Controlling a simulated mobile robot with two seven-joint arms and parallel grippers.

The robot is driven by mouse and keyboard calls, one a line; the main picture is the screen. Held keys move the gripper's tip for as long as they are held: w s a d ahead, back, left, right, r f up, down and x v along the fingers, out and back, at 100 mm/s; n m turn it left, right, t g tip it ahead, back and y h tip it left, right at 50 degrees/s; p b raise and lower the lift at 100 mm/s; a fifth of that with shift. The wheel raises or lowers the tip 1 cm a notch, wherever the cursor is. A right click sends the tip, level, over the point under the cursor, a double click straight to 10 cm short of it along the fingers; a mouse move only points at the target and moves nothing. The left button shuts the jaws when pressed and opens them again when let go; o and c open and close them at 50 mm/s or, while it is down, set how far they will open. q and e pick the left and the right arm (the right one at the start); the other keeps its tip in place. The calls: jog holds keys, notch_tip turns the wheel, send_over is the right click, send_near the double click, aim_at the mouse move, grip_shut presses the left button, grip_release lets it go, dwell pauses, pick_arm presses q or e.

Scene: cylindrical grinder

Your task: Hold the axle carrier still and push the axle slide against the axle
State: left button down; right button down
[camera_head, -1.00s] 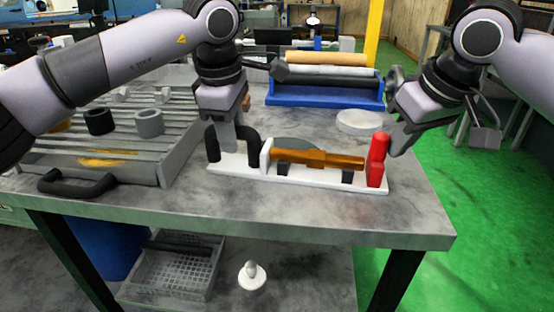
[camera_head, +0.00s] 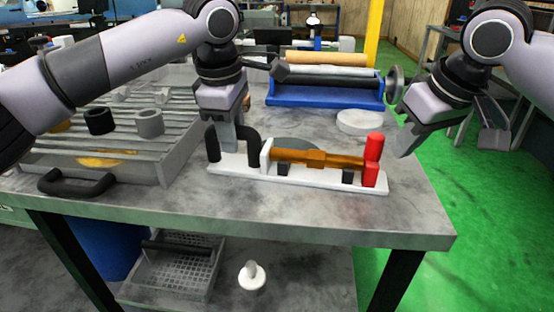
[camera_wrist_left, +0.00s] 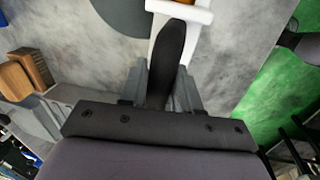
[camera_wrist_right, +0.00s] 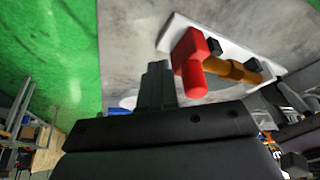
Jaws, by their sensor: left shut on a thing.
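The copper-coloured axle (camera_head: 315,159) lies lengthwise on the carrier, between a white end plate and the red axle slide (camera_head: 372,173). The slide stands at the carrier's right end and appears to touch the axle's end; it also shows in the right wrist view (camera_wrist_right: 190,58). My right gripper (camera_head: 404,152) is shut and empty, a little right of the slide and apart from it.
A slatted grey tray (camera_head: 160,172) with black and grey rings (camera_head: 149,123) stands at the left. A blue rack (camera_head: 325,96) with rollers is behind the carrier, and a white disc (camera_head: 361,121) lies near it. The table front is clear.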

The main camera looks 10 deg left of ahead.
jog(key=shift+d, duration=0.35)
notch_tip(320, 180, up, 8)
dwell(0.7)
pick_arm(q)
jog(key=c, duration=0.7)
grip_release()
jog(key=r, duration=0.4)
jog(key=s+r, duration=0.1)
jog(key=r, duration=0.3)
jog(key=s+r, duration=0.1)
jog(key=r, duration=0.3)
jog(key=shift+s+a, duration=0.1)
jog(key=shift+s, duration=0.05)
jog(key=shift+s+f, duration=0.1)
jog(key=shift+f, duration=0.05)
